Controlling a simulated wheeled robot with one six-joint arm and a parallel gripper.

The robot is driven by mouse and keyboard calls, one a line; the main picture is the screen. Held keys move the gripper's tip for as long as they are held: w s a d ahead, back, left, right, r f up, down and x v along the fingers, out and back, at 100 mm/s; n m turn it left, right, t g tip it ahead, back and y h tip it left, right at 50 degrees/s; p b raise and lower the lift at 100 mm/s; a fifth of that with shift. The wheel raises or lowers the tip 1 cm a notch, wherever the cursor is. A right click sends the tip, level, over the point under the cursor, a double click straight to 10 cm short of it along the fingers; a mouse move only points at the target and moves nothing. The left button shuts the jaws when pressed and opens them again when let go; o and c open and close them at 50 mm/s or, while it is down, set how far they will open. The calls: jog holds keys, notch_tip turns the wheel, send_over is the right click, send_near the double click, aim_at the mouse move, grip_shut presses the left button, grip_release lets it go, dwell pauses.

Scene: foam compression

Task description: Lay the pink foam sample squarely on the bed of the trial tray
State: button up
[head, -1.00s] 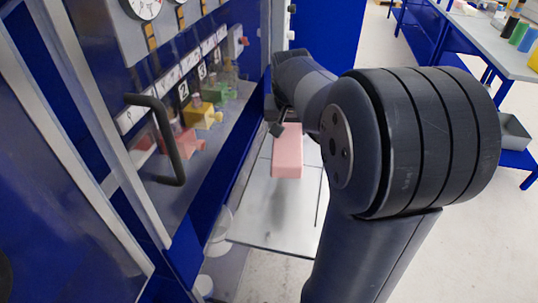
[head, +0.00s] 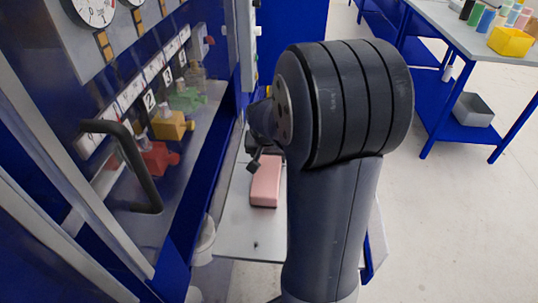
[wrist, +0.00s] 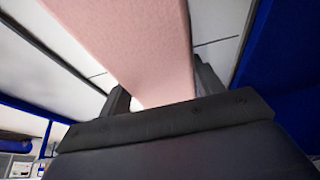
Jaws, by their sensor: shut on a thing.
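The pink foam sample (head: 265,182) is a long block, seen in the head view left of my arm. It also fills the upper middle of the wrist view (wrist: 130,40). My gripper (wrist: 162,88) is shut on it, with one dark finger on each side. In the head view my arm hides most of the gripper. A pale flat surface (head: 232,236) lies below the foam; I cannot tell whether it is the trial tray's bed, or whether the foam touches it.
A blue cabinet with a dark handle (head: 138,170), gauges and red, yellow and green fittings stands close on the left. A white cup (head: 204,240) is beside the pale surface. A bench (head: 450,25) with a yellow bin (head: 511,41) stands at the right; floor before it is clear.

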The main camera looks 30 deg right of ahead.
jog(key=shift+f, duration=0.1)
jog(key=o, duration=1)
jog(key=shift+o, duration=0.2)
jog(key=v, duration=1.2)
